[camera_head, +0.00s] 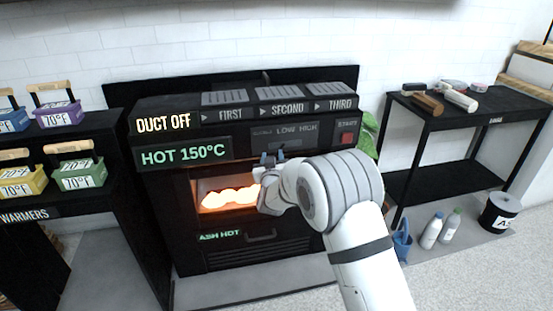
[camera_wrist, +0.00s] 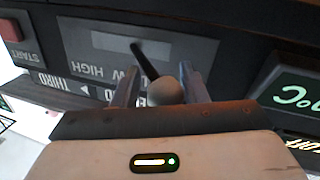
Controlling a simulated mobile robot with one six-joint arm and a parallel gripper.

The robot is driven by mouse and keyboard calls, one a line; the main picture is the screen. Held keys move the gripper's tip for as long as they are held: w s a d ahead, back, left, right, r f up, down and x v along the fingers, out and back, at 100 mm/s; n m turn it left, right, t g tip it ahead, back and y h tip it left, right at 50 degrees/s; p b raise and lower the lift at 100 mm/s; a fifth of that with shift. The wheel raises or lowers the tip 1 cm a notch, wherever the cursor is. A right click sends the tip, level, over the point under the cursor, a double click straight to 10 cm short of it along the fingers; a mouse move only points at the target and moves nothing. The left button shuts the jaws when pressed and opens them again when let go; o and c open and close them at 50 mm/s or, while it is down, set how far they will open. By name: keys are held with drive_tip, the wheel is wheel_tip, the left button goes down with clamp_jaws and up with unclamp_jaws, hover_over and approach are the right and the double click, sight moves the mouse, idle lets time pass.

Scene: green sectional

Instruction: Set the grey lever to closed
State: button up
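The grey lever shows in the wrist view as a round grey knob (camera_wrist: 166,91) on a dark stem. The stem rises from about the middle of a light slot (camera_wrist: 112,42) in the oven's panel, which shows upside down. My gripper (camera_wrist: 160,88) has its two fingers apart, one on each side of the knob. A small gap shows on the left of the knob; whether the right finger touches it I cannot tell. In the head view my gripper (camera_head: 270,158) is at the panel, under the LOW HIGH label (camera_head: 296,129), and the lever is not clearly visible.
The black oven (camera_head: 270,242) has a glowing opening (camera_head: 228,196) close below my gripper. A red START button (camera_head: 347,138) is at the panel's right. A warmer rack with coloured boxes (camera_head: 82,174) stands left; a black shelf table (camera_head: 490,102) stands right.

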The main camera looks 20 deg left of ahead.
drive_tip(key=shift+o, duration=1.2)
drive_tip(key=shift+a, duration=0.1)
drive_tip(key=p+v, duration=0.1)
drive_tip(key=v, duration=0.6)
drive_tip(key=shift+s, duration=0.4)
drive_tip(key=shift+d+p, duration=0.25)
drive_tip(key=shift+p, duration=0.05)
